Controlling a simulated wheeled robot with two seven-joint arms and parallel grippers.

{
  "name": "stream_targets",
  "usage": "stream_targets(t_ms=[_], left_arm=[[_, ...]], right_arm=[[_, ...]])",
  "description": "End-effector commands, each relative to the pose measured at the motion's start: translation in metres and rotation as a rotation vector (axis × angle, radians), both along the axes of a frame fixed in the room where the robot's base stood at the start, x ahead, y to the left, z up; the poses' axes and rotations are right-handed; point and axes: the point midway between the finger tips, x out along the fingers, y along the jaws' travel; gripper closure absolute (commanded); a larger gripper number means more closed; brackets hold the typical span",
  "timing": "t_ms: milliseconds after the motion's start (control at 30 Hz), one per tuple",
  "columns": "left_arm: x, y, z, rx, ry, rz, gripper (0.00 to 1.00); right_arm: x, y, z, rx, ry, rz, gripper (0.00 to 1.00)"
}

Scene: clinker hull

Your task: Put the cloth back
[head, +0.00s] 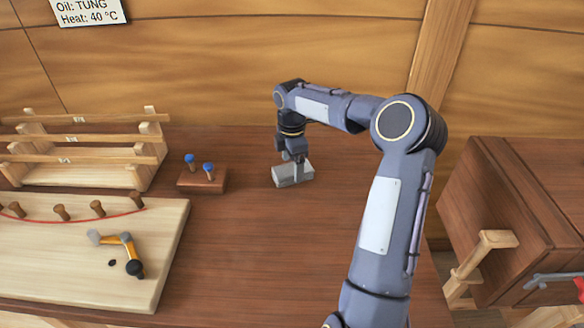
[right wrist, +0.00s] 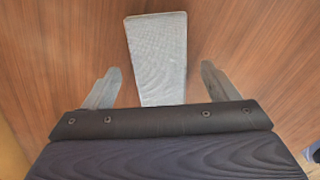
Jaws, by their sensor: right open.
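The cloth (head: 284,178) looks like a small grey folded block and lies on the brown bench top near the middle of the head view. In the right wrist view the grey cloth (right wrist: 158,50) shows its woven face, and its near end reaches between my fingers. My right gripper (head: 297,168) points down at the cloth in the head view. In the right wrist view its two fingers (right wrist: 158,84) are apart, one on each side of the cloth, with gaps between. My left gripper is not in view.
A small block with blue-topped pegs (head: 203,181) stands left of the cloth. A wooden rack (head: 85,150) and a pale board (head: 75,265) with pegs, a red line and an orange-grey tool (head: 122,244) lie further left. A wooden cabinet (head: 510,210) stands right. The bench front is clear.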

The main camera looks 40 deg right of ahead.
Motion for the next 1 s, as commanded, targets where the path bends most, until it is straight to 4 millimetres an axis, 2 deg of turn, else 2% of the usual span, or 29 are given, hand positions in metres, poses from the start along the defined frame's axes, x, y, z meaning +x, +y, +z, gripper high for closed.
stream_targets(t_ms=[33,200,467,600,667,767,900,1000], left_arm=[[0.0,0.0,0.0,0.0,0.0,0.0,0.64],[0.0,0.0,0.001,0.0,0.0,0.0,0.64],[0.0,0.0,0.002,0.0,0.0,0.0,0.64],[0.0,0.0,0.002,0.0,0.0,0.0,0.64],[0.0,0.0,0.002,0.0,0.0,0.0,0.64],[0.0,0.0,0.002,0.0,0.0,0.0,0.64],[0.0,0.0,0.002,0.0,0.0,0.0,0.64],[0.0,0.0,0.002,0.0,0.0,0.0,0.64]], right_arm=[[0.001,0.0,0.011,-0.002,-0.004,0.0,0.2],[0.001,0.0,0.039,-0.002,-0.004,0.001,0.2],[0.0,0.001,0.057,0.0,-0.001,0.001,0.2],[-0.008,0.016,0.071,-0.012,-0.024,-0.036,0.2],[-0.017,0.03,0.083,-0.019,-0.043,-0.079,0.2],[-0.044,0.06,0.103,-0.019,-0.089,-0.193,0.2],[-0.092,0.1,0.119,0.025,-0.158,-0.409,0.2],[-0.13,0.124,0.122,0.087,-0.203,-0.582,0.2]])
